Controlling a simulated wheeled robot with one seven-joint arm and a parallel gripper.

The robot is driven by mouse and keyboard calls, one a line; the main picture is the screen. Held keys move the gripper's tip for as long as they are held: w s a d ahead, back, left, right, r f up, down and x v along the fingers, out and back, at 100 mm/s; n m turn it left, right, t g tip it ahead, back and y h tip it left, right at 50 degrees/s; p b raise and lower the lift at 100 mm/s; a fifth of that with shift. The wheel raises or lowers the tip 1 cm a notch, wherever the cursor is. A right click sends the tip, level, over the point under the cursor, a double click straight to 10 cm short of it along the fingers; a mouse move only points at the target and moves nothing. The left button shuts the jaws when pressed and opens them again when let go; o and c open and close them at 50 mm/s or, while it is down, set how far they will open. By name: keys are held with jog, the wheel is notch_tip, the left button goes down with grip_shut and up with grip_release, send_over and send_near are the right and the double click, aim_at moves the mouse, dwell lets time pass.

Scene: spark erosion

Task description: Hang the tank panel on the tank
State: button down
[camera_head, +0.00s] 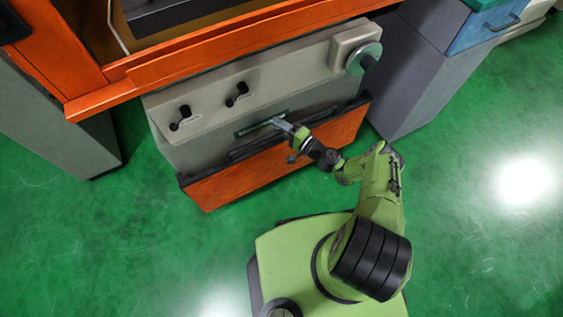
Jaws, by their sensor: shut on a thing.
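The tank panel, which I take to be the orange board (265,172) with a dark upper edge, is upright or slightly tilted in front of the grey front (215,70), which I take to be the tank. My gripper (284,124) is at the middle of the board's upper edge and is shut, apparently on the panel. The exact grip is too small to make out. A narrow dark green plate (250,128) lies just left of the fingertips. I cannot tell whether the panel touches the grey front.
Grey cabinets stand left (60,130) and right (415,80). The green floor (480,220) is clear in front.

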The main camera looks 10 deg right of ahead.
jog(key=shift+w+r, duration=0.1)
jog(key=shift+r, duration=0.45)
notch_tip(320, 180, up, 2)
jog(key=shift+r+p, duration=0.15)
jog(key=shift+p, duration=0.95)
